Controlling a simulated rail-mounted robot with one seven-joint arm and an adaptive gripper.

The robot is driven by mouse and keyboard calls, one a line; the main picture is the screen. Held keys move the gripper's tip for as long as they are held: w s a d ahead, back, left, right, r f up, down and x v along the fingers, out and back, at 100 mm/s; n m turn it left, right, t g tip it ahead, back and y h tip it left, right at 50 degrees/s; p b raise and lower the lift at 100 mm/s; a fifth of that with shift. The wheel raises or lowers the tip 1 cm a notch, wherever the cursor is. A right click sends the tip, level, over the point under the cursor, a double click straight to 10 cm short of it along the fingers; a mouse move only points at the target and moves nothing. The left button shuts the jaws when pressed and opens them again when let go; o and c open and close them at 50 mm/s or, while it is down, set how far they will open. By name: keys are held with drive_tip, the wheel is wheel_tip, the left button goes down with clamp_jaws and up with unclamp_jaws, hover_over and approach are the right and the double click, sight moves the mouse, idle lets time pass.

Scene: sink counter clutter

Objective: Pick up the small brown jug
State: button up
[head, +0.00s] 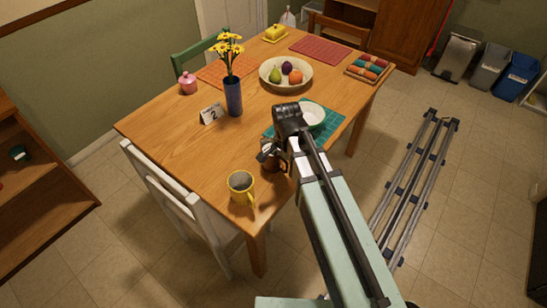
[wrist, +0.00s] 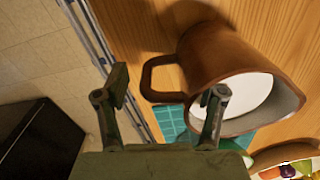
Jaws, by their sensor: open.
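The small brown jug (wrist: 212,58) fills the upper right of the wrist view, with a white inside and its handle pointing left. In the head view a bit of brown (head: 270,163) beside the gripper seems to be the jug, mostly hidden by it. My gripper (wrist: 165,92) is open and empty. In the wrist view the jug's handle shows between the two fingers, and the right finger overlaps the jug's rim. Whether a finger touches the jug I cannot tell. In the head view my gripper (head: 266,153) is over the table's near right part.
A yellow mug (head: 241,186) stands near the wooden table's (head: 170,130) near corner. A pale bowl (head: 311,117) sits on a teal mat (head: 334,125) just beyond the gripper. A blue flower vase (head: 233,97), a number card (head: 211,114) and a fruit bowl (head: 270,80) stand farther back.

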drive_tip(key=shift+f, duration=0.7)
clamp_jaws()
drive_tip(key=shift+r, duration=0.2)
